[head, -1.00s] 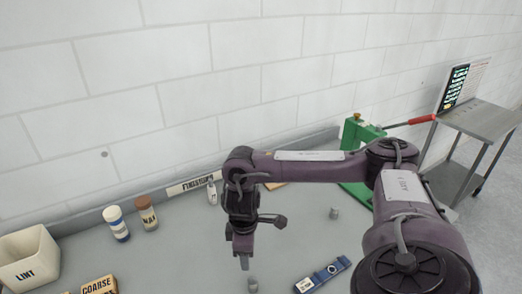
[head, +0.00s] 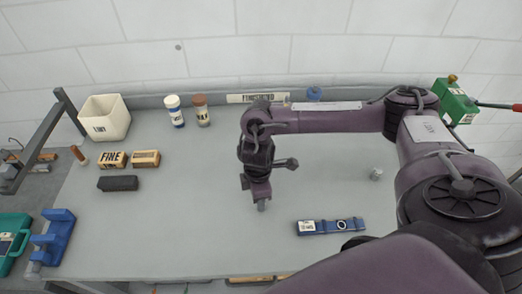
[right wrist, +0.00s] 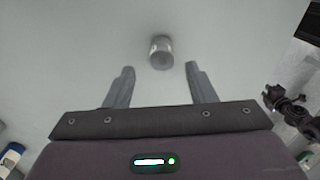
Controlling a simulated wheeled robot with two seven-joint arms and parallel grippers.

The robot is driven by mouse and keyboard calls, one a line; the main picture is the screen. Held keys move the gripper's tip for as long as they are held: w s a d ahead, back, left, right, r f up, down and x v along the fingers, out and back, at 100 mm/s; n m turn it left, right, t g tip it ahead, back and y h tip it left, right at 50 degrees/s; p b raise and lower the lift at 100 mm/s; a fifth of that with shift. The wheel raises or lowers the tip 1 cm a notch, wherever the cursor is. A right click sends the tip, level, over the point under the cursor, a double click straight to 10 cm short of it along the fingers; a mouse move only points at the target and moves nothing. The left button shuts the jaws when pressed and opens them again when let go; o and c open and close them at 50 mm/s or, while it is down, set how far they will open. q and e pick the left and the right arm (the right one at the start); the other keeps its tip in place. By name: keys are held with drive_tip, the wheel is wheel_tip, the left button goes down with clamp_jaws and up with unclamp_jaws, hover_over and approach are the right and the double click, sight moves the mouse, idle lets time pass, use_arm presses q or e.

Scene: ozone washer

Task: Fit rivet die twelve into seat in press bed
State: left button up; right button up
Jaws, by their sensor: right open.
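In the right wrist view a small grey metal cylinder (right wrist: 161,52), which looks like a rivet die, stands on the bench just beyond and between the two fingertips of my right gripper (right wrist: 161,72). The gripper is open and empty. In the head view my right gripper (head: 250,188) points down over the middle of the bench, with a small grey piece (head: 262,205) at its tips. Another small metal piece (head: 376,174) stands to the right. Its number is unreadable. The green press (head: 455,100) with a red handle is at the right; its seat is hidden. My left gripper is out of view.
A blue labelled bar with a ring (head: 330,226) lies near the front of the grey bench (head: 200,235). Two bottles (head: 174,111), a white bin (head: 105,118), labelled blocks (head: 112,160) and a blue stand (head: 53,237) are at the left. The bench between is clear.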

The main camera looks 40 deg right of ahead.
drive_tip(key=shift+s+d+f+p, duration=0.15)
drive_tip(key=shift+d+f+p, duration=0.1)
drive_tip(key=shift+f, duration=0.4)
drive_tip(key=shift+s+d+f+p, duration=0.15)
drive_tip(key=shift+f+p, duration=0.1)
drive_tip(key=shift+f, duration=1.2)
drive_tip(key=c, duration=1.1)
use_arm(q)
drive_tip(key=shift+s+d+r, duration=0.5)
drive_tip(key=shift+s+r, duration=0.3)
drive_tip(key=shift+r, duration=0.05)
use_arm(e)
clamp_jaws()
